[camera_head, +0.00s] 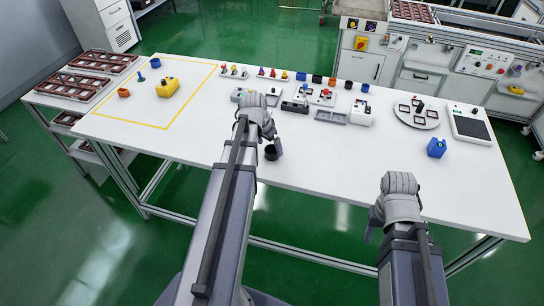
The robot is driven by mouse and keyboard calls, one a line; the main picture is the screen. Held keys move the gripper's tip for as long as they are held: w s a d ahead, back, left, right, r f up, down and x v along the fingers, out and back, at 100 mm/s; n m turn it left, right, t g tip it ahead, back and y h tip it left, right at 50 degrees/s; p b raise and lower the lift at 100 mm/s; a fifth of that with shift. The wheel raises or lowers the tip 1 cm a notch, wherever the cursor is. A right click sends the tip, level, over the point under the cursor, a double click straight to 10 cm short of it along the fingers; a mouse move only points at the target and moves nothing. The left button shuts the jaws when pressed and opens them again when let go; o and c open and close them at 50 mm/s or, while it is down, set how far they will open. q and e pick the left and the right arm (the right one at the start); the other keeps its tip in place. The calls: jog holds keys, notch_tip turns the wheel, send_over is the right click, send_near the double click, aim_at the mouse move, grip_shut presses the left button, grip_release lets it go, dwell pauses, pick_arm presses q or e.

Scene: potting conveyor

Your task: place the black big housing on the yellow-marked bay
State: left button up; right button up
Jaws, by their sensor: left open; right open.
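The black big housing appears to be the dark round cup (271,153) on the white table near its front edge, left of centre. My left gripper (277,147) is open and right beside it in the picture, partly overlapping it. I cannot tell whether the fingers touch it or are around it. The yellow-marked bay (150,124) is a yellow outline on the left part of the table. My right gripper (370,232) is open and empty, low in front of the table edge, its fingertips small and unclear.
In the bay stand an orange housing (123,93), a blue housing (155,63), a yellow canister (168,87) and a small blue-topped piece (141,77). Small parts and grey fixtures (331,116) line the table's back and middle. A blue canister (437,148) stands right.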

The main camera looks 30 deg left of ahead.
aim_at(272, 149)
pick_arm(q)
jog(key=shift+w+b+x, duration=0.15)
jog(key=shift+b+x, duration=1.1)
jog(key=shift+x, duration=0.05)
jog(key=shift+w+b+x, duration=0.15)
jog(key=shift+b+x, duration=1.05)
jog(key=shift+x, duration=0.1)
jog(key=shift+a+r, duration=0.15)
jog(key=shift+a, duration=0.05)
jog(key=c, duration=1.5)
jog(key=shift+r, duration=0.15)
notch_tip(272, 149, up, 10)
jog(key=p, duration=1)
